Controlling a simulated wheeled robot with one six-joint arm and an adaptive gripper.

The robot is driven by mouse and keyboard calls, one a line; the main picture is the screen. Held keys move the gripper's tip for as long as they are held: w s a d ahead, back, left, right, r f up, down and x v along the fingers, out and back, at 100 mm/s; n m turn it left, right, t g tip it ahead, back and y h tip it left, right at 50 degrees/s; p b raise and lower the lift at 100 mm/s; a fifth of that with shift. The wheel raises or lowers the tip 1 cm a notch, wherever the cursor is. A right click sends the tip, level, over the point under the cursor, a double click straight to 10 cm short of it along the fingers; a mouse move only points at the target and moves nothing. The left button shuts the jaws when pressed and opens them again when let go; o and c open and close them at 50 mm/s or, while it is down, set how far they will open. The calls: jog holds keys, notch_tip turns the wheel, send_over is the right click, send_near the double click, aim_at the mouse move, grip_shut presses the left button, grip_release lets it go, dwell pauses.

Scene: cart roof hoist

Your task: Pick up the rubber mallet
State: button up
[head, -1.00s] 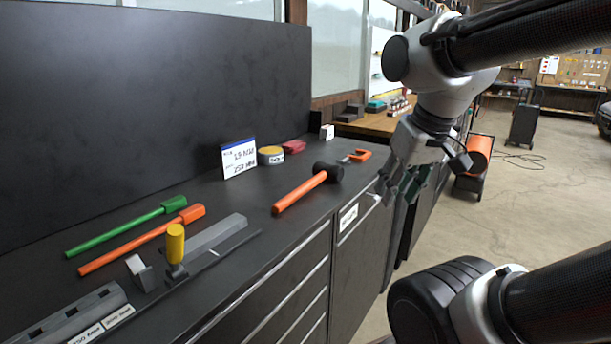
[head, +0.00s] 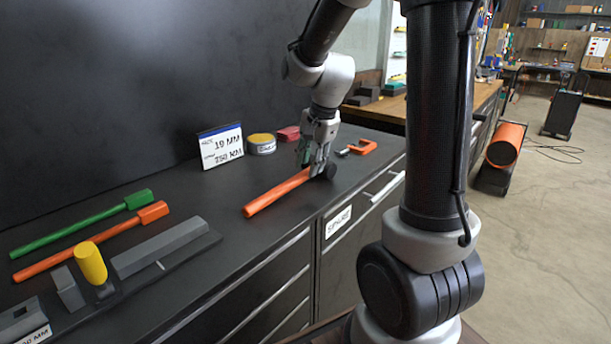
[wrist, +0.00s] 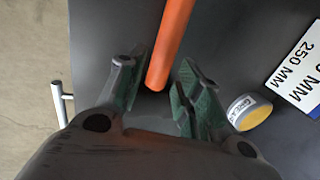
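In the wrist view the orange handle (wrist: 171,45) runs in between the two spread fingers of my gripper (wrist: 157,78). A gap shows on both sides of the handle.
An orange clamp (head: 362,147) lies just right of the mallet head. A sign (head: 221,147), a yellow-lidded tin (head: 261,144) and a red item (head: 288,133) stand behind. A green bar (head: 85,222) and a yellow-handled tool (head: 91,262) are at left.

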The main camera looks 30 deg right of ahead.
aim_at(307, 170)
jog(key=x, duration=0.3)
jog(key=shift+w+f, duration=0.15)
jog(key=shift+f, duration=0.15)
jog(key=shift+c, duration=0.2)
grip_shut()
jog(key=shift+r, duration=0.15)
